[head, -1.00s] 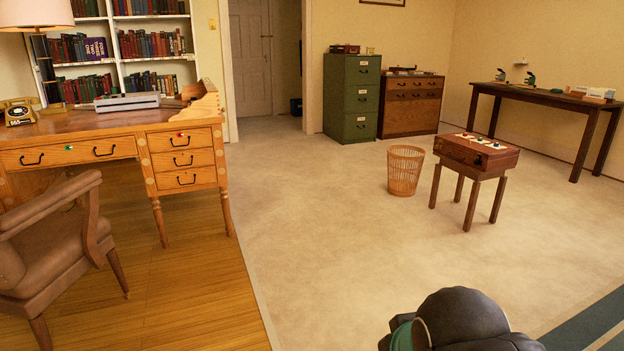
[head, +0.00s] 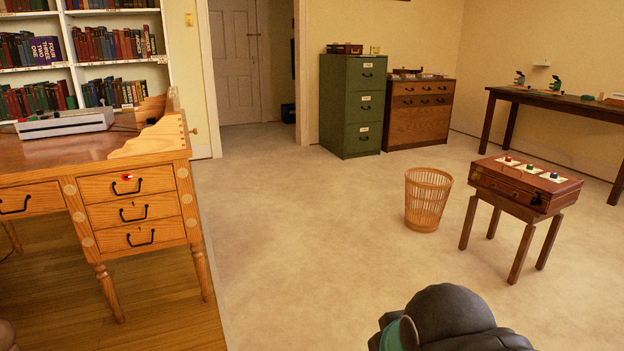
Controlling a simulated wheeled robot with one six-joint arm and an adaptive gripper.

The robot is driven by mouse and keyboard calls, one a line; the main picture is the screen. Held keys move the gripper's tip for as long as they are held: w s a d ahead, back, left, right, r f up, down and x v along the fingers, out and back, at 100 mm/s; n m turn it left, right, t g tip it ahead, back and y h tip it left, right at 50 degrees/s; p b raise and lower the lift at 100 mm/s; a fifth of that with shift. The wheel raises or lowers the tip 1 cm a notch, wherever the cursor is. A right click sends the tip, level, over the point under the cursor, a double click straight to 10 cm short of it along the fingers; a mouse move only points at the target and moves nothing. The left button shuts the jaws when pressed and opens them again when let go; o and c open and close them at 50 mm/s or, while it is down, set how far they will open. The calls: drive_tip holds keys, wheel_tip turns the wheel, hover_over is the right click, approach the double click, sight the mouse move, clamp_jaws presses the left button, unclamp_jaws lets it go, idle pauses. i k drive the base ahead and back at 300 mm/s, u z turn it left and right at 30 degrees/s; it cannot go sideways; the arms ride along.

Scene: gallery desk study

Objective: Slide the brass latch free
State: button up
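I cannot make out a brass latch for certain. A reddish-brown wooden case (head: 495,182) lies on a small dark stand (head: 466,223) at the right. Its front has small dark fittings, too small to tell apart. On its top are pale squares with red, green and blue pieces. The wooden desk (head: 60,155) at the left has drawers with black handles. A small red and white piece (head: 127,177) sits at the top drawer. A dark rounded part of my arm shows at the bottom, with a teal patch. My gripper's fingers are not in view.
A wicker basket (head: 428,200) stands left of the stand. A green filing cabinet (head: 342,105) and a wooden chest (head: 421,118) stand at the back wall. A long dark table (head: 560,102) is at the right wall.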

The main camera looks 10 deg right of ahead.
sight(474, 176)
drive_tip(key=i, duration=0.2)
drive_tip(key=z, duration=2)
drive_tip(key=i, duration=1.05)
drive_tip(key=u, duration=0.95)
drive_tip(key=k, duration=0.6)
drive_tip(key=u, duration=0.55)
drive_tip(key=i, duration=1.7)
drive_tip(key=z, duration=0.3)
